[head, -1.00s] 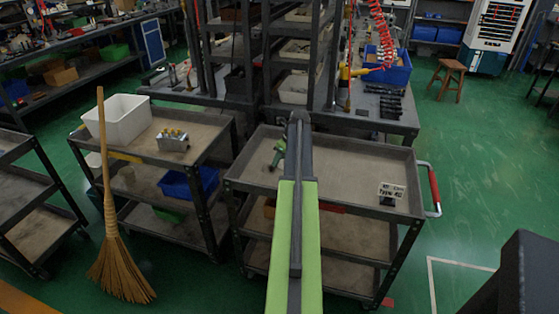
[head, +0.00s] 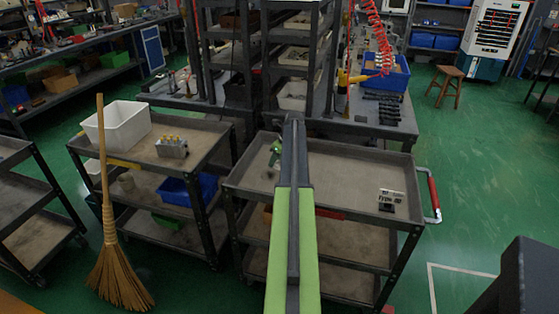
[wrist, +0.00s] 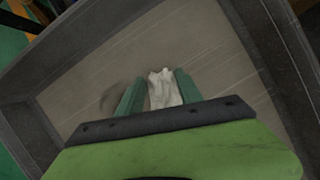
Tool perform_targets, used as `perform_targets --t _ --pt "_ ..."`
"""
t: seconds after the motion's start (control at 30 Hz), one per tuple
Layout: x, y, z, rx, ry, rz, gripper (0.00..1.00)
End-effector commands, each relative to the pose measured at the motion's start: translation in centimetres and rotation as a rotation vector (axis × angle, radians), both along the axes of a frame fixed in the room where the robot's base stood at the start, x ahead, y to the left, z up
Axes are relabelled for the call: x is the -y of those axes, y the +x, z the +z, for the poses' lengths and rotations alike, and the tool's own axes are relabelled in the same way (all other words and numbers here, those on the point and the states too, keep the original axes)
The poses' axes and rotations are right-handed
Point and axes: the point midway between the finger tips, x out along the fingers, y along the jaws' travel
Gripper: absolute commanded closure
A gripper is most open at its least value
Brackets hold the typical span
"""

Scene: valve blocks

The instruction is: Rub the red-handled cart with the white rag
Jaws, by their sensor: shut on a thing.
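The red-handled cart (head: 345,165) is a grey three-tier cart right of centre in the head view, with its red handle (head: 433,194) at the right end. Its top tray fills most of the wrist view (wrist: 205,50). My gripper (head: 275,151) is over the left part of the top tray, partly hidden behind my arm. In the wrist view my gripper (wrist: 157,85) is shut on the crumpled white rag (wrist: 163,88). The rag is close to the tray surface; I cannot tell whether it touches. A dark patch, stain or shadow, shows left of the fingers.
A second cart on the left bears a white bin (head: 118,127) and a metal valve block (head: 172,148). A broom (head: 112,250) stands before it. Shelving (head: 262,60) is behind. The green floor at right is open.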

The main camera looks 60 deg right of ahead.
Motion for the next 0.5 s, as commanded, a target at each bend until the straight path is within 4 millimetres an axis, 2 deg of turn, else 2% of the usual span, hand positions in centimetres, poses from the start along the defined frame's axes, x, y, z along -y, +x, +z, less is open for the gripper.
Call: perform_targets --t 0.5 --pt "-3.5 -1.2 0.2 -0.001 0.001 0.000 0.90"
